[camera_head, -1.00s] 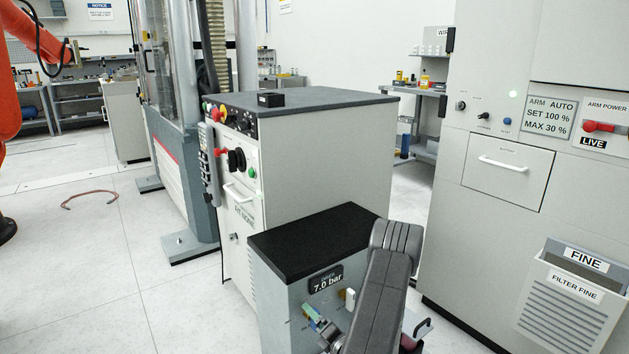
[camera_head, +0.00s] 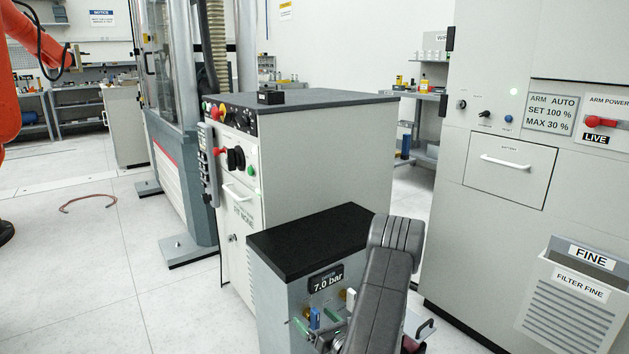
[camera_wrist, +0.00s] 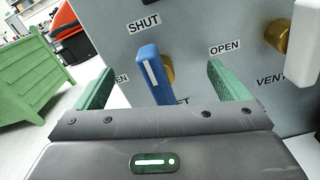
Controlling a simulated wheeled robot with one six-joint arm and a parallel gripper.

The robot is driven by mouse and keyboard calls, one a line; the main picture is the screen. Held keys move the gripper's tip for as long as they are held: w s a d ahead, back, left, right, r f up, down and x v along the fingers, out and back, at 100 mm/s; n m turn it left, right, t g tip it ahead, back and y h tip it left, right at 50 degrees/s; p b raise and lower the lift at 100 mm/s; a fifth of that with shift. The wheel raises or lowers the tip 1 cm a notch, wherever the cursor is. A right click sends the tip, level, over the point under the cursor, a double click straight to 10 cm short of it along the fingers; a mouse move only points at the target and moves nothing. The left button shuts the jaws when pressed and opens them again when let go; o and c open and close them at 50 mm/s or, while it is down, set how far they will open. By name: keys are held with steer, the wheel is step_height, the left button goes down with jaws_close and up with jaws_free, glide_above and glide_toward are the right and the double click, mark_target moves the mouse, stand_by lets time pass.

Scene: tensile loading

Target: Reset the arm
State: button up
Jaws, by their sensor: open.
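The grey control cabinet on the right in the head view carries an ARM AUTO display (camera_head: 550,115), a small blue button (camera_head: 508,119) and a red-handled ARM POWER switch (camera_head: 601,122) above a LIVE label. My gripper (camera_wrist: 160,76) is open, with one green finger on each side of a blue lever (camera_wrist: 153,76) on a grey panel; contact cannot be told. The lever stands nearly upright below the SHUT label, with OPEN to its right. In the head view, the blue lever (camera_head: 315,318) shows at the low black-topped box, and my arm partly hides that box's front.
The low box (camera_head: 310,240) has a 7.0 bar gauge (camera_head: 326,279). A larger cabinet (camera_head: 320,150) stands behind it. In the wrist view, a white handle (camera_wrist: 302,45) is close on the right and a green crate (camera_wrist: 30,75) at left. Open floor lies left.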

steer(key=shift+n+b, duration=0.35)
steer(key=shift+n, duration=0.95)
